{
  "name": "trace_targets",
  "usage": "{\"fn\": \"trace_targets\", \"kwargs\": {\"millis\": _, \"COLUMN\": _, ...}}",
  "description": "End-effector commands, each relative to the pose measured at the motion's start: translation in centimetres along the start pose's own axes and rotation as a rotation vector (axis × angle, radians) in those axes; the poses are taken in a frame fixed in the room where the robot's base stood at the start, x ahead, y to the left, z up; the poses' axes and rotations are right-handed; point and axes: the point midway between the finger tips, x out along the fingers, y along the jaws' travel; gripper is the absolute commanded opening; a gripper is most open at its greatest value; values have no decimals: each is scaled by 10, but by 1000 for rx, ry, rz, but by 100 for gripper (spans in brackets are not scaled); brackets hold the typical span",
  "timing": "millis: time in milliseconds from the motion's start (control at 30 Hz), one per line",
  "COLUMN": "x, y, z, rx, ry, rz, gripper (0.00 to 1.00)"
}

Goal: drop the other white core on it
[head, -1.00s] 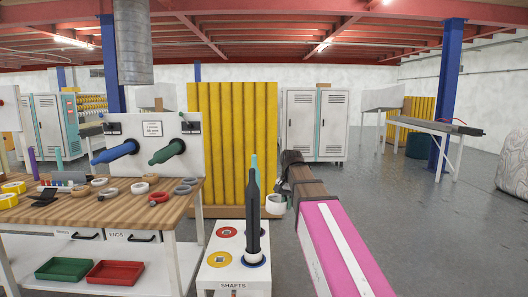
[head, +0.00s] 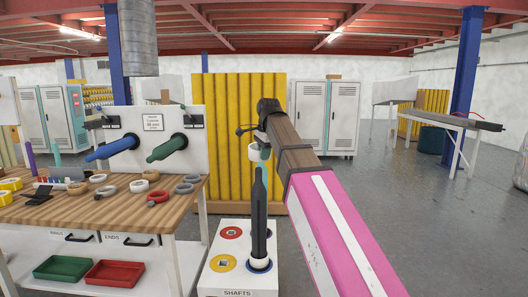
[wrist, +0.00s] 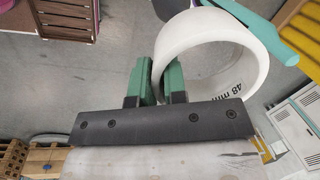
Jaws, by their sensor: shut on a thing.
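A white core (head: 254,152) is held by my gripper (head: 262,142), in the air close to the top of the black upright shaft (head: 259,205). In the wrist view the green fingers (wrist: 156,85) are shut on one wall of the core (wrist: 225,55), which reads "48 mm". The core's hole is empty. The black shaft stands in the blue ring of the white stand marked SHAFTS (head: 218,285). A teal rod (wrist: 275,35) passes beyond the core in the wrist view, apart from its hole.
The stand also has a red ring (head: 231,233) and a yellow ring (head: 222,263). The wooden workbench (head: 125,212) at left carries several tape rolls and cores. A yellow ribbed panel (head: 225,110) stands behind.

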Motion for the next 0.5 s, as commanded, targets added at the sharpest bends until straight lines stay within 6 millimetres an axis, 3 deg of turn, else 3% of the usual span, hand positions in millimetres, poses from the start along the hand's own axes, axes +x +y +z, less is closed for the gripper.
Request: {"fn": "trace_targets", "kwargs": {"millis": 500, "x": 45, "y": 8, "z": -2, "rx": -2, "ry": 0, "rz": 1, "gripper": 0}}
